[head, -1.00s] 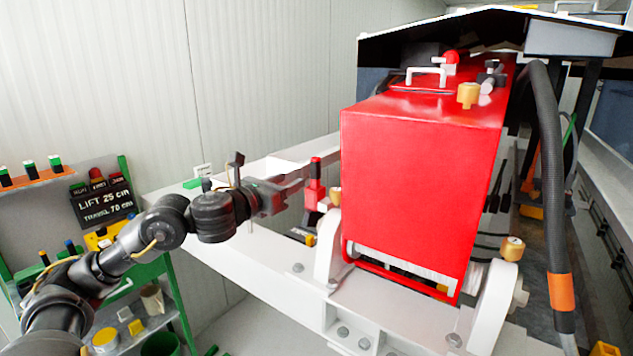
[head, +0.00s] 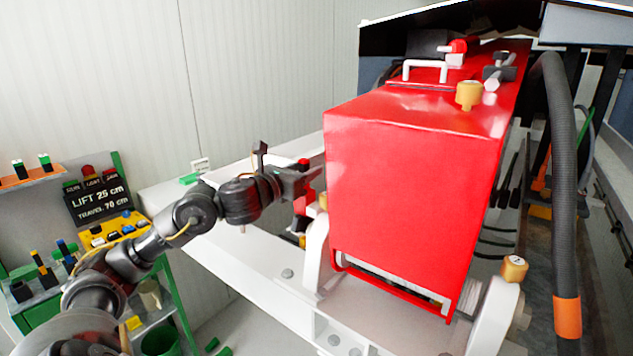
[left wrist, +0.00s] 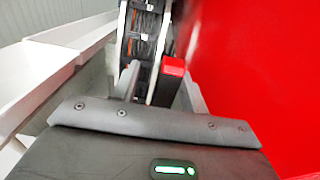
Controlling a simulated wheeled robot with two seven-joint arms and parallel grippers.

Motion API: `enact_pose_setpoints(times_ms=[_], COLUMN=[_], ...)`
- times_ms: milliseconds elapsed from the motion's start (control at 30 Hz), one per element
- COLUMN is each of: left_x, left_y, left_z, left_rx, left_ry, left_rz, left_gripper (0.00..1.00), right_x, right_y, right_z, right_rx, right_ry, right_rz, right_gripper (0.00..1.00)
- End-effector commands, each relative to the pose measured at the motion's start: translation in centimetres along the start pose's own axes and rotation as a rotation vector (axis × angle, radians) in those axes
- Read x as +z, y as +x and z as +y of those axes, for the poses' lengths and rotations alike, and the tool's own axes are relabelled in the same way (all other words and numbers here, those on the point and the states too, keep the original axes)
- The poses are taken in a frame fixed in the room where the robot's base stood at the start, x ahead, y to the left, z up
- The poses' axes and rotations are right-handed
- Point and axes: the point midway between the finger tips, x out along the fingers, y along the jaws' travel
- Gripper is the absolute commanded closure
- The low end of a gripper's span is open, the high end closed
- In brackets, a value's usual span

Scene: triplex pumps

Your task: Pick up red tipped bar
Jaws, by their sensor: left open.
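The red tipped bar (head: 303,162) stands beside the left side of the red pump housing, with its lower part partly hidden by my gripper. In the left wrist view the bar (left wrist: 173,67) shows a red end on a dark shaft, between the lines of the two fingers. My left gripper (head: 314,176) is open and level with the bar, close to the housing. I cannot tell whether the fingers touch the bar. The right gripper is not in view.
The large red housing (head: 405,200) is immediately right of my gripper. A white frame beam (head: 255,262) runs below my arm. A green-framed shelf (head: 160,318) with small parts stands at left. A grey hose (head: 560,180) hangs at right.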

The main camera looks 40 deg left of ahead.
Motion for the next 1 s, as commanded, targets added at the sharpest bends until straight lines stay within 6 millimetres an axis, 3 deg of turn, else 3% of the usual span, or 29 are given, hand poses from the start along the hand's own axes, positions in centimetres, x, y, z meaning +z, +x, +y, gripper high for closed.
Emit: enact_pose_setpoints(times_ms=[167,500,1000], left_x=[0.0,-0.1,0.8], left_y=[0.7,0.8,0.7], left_z=[-1.1,-1.2,-1.0], left_rx=[-0.018,-0.021,-0.018], left_ry=[0.000,0.000,0.001], left_rz=[0.000,0.000,-0.001], left_gripper=[0.59,1.00,1.00], right_x=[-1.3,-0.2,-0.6], right_y=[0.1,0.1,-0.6], right_z=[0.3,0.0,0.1], right_rx=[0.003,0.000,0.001], right_ry=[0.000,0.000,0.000], right_rz=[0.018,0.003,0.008], right_gripper=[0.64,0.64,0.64])
